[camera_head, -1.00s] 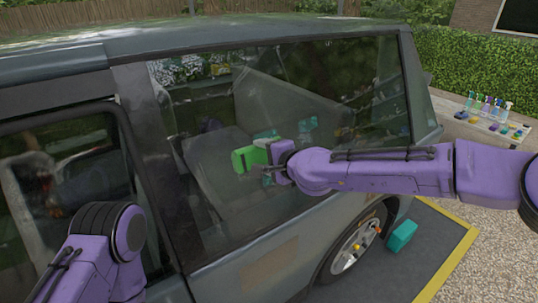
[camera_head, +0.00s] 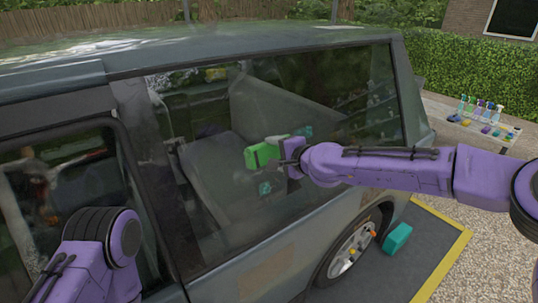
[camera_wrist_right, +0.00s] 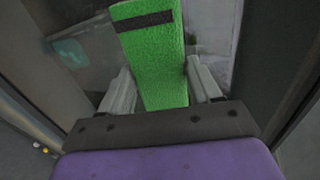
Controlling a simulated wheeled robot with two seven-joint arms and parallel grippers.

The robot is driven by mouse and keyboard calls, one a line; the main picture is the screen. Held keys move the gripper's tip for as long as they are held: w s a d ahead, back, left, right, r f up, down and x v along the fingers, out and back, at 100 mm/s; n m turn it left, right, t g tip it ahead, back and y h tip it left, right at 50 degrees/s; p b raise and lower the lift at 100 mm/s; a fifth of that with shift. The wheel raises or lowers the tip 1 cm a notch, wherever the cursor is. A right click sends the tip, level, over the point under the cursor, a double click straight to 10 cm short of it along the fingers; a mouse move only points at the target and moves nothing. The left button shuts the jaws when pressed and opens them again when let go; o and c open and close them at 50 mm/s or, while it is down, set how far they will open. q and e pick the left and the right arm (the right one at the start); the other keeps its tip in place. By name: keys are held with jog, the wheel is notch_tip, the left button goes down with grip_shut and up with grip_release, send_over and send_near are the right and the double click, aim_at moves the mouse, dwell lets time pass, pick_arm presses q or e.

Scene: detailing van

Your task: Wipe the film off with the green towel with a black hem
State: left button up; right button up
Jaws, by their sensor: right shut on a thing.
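The green towel (camera_head: 262,156) is a folded pad against or just in front of the van's large side window (camera_head: 340,105). In the right wrist view the towel (camera_wrist_right: 158,62) shows a black band across its far part. My right gripper (camera_head: 290,155) is shut on the towel, with one finger on each side of it in the wrist view (camera_wrist_right: 161,82). Contact with the glass is not clear. The window looks hazy with reflections, and the film's edges are hard to make out. Small teal patches (camera_head: 265,188) show at the glass near the towel. My left gripper is out of sight.
The van's dark pillar (camera_head: 150,160) and front window (camera_head: 65,190) are on the left. A teal block (camera_head: 397,238) lies on the dark mat beside the wheel (camera_head: 350,248). A bench with several bottles (camera_head: 480,115) stands at the right by the hedge.

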jog(key=shift+w+d+p, duration=0.35)
jog(key=shift+w+d, duration=1.55)
jog(key=shift+d, duration=0.7)
jog(key=shift+w+d+p, duration=0.3)
jog(key=shift+w+d, duration=1.55)
jog(key=shift+d, duration=0.7)
jog(key=shift+w+d+p, duration=0.35)
jog(key=shift+w+d, duration=1.55)
jog(key=shift+d, duration=0.7)
jog(key=shift+s, duration=0.1)
jog(key=shift+s+d+r, duration=0.15)
jog(key=shift+s+d, duration=0.05)
jog(key=v, duration=0.5)
jog(key=shift+s, duration=0.1)
